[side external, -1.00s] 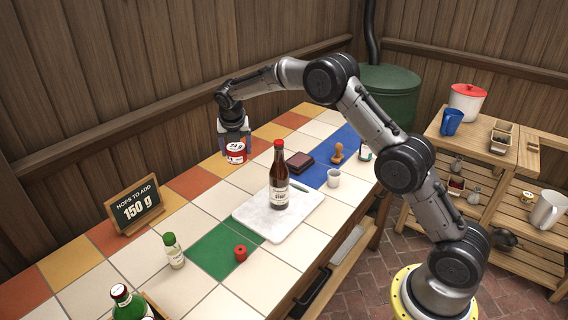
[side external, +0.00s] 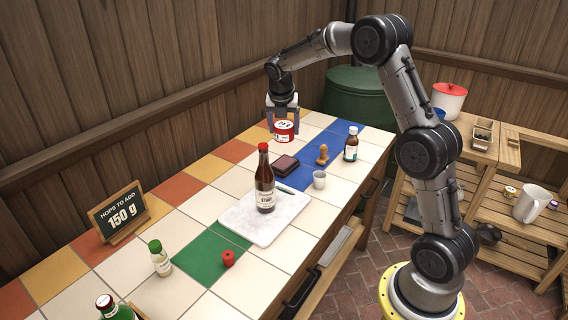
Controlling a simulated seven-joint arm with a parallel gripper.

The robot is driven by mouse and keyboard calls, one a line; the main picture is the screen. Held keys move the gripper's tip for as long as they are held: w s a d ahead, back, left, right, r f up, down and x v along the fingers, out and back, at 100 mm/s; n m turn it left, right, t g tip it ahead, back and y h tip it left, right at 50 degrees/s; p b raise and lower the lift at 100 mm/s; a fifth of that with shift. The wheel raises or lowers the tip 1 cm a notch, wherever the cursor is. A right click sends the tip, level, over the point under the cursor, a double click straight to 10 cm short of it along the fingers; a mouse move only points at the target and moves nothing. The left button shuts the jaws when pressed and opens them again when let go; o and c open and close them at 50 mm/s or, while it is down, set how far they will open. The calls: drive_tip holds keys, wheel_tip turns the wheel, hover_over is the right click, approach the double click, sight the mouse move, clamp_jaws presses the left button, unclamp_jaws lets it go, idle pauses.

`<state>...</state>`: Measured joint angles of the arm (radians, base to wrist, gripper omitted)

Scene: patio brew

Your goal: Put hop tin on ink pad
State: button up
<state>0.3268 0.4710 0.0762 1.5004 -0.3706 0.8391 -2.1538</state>
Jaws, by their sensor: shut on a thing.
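The hop tin (side external: 284,131), a short red and white tin, is held between the fingers of my gripper (side external: 283,122). The tin is upright and looks raised above the tiled counter, behind the ink pad in this view. The ink pad (side external: 285,165) is a dark reddish-brown flat square lying on the tiles at the edge of the blue area. The tin is apart from the pad, up the picture from it. My gripper points down and is shut on the tin.
A tall brown bottle (side external: 265,180) stands on a white board (side external: 240,217) in front of the ink pad. A wooden stamp (side external: 322,155), a small grey cup (side external: 319,179) and a medicine bottle (side external: 351,146) stand to its right. A chalkboard sign (side external: 121,213) stands at the left.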

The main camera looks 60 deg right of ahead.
drive_tip(key=s+d+m, duration=0.1)
drive_tip(key=s+d, duration=0.1)
drive_tip(key=s, duration=0.2)
approach(280, 163)
drive_tip(key=shift+s+d+f, duration=0.15)
drive_tip(key=shift+d+f, duration=0.05)
drive_tip(key=shift+d, duration=0.4)
drive_tip(key=shift+w+d+f, duration=0.2)
drive_tip(key=shift+w+f, duration=0.1)
drive_tip(key=shift+f, duration=0.15)
drive_tip(key=shift+w+d+f, duration=0.15)
drive_tip(key=shift+w+f, duration=0.15)
drive_tip(key=shift+f, duration=1.5)
drive_tip(key=shift+f, duration=0.15)
drive_tip(key=o, duration=1.4)
